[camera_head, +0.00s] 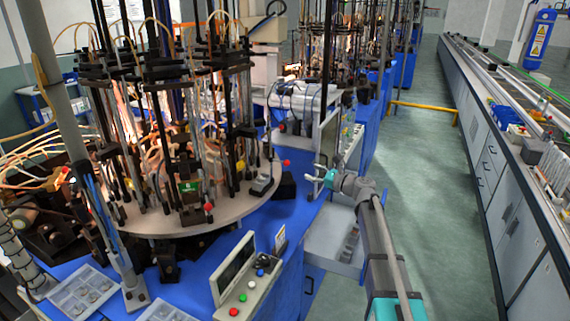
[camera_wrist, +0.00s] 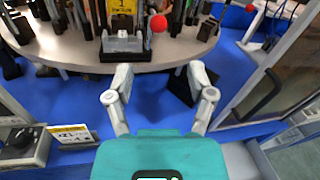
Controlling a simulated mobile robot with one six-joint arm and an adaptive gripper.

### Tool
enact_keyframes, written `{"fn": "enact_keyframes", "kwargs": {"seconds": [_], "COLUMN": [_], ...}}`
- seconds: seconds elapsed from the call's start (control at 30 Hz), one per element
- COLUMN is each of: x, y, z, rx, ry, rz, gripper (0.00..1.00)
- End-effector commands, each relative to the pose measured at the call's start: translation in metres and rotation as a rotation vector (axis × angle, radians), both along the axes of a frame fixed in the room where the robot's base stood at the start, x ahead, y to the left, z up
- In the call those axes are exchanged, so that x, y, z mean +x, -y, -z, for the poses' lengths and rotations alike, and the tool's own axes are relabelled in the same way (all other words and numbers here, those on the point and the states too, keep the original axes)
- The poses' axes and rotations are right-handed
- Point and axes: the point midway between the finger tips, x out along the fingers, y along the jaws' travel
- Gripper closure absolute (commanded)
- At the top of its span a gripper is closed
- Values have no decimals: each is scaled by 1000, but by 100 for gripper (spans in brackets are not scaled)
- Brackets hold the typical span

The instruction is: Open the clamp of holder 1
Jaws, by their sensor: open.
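In the wrist view, a holder with a yellow label marked "1" (camera_wrist: 123,14) stands on the round table's rim, left of centre. Below the label is a grey block (camera_wrist: 123,42) on a black base. A red ball knob (camera_wrist: 158,23) sits just right of it; I cannot tell whether the clamp is open or shut. My gripper (camera_wrist: 160,76) is open and empty, its fingers apart short of the rim and the knob. In the head view, my gripper (camera_head: 314,175) hangs right of the round table (camera_head: 185,225), apart from it.
A control box with coloured buttons (camera_head: 243,290) stands on the blue bench at the front. Another red knob (camera_wrist: 250,8) shows at the upper right of the wrist view. A framed panel (camera_wrist: 275,75) stands close on the right. The green aisle floor (camera_head: 425,150) is free.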

Motion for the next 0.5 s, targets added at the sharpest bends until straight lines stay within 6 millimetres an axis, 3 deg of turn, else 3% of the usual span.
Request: {"fn": "enact_keyframes", "kwargs": {"seconds": [0.5], "x": [42], "y": [-67], "z": [0], "rx": [0], "ry": [0], "rz": [-2], "gripper": [30]}}
